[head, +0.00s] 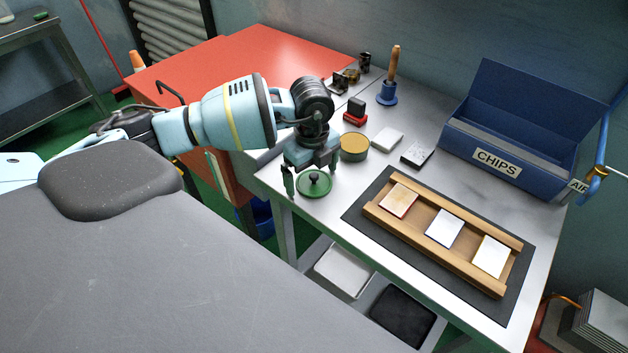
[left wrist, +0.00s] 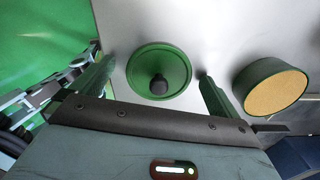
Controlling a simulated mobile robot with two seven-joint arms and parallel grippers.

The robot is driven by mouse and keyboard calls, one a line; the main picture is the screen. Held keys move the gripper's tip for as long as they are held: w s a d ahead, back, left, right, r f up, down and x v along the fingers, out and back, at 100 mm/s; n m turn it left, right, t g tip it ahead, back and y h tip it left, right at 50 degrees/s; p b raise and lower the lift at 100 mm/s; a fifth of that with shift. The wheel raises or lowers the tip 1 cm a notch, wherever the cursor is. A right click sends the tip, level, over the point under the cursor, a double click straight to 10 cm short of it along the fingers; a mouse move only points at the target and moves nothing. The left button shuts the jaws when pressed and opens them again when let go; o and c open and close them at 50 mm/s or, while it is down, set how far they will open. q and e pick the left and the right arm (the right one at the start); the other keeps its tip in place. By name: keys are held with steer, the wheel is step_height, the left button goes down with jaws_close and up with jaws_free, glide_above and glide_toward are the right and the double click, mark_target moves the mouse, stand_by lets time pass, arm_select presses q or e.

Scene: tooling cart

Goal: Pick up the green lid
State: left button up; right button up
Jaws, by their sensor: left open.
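The green lid (head: 314,185) is a round disc with a dark knob, lying on the metal table near its left edge. In the left wrist view the lid (left wrist: 159,72) lies between and just beyond the fingertips, its knob pointing toward the camera. My left gripper (head: 312,182) is open and empty, with its fingers on either side of the lid. In the left wrist view the open gripper (left wrist: 157,72) has a green finger at each side. I cannot tell whether the fingers touch the lid. My right gripper is not in view.
A green tin with a yellow-brown top (head: 354,147) stands close to the gripper, and it also shows in the left wrist view (left wrist: 273,88). A wooden rack (head: 380,212) with several plates lies on a dark mat (head: 358,215). A blue chips box (head: 515,170) stands behind.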

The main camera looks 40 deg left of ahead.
arm_select(q)
steer(key=c, duration=1)
steer(key=shift+r, duration=0.1)
steer(key=shift+r, duration=0.5)
step_height(320, 180, up, 2)
steer(key=shift+r, duration=0.15)
steer(key=s+d+r, duration=0.1)
steer(key=s+d, duration=0.2)
steer(key=s, duration=1.2)
steer(key=shift+s+d+r, duration=0.15)
steer(key=shift+s+r, duration=0.1)
steer(key=shift+s, duration=0.1)
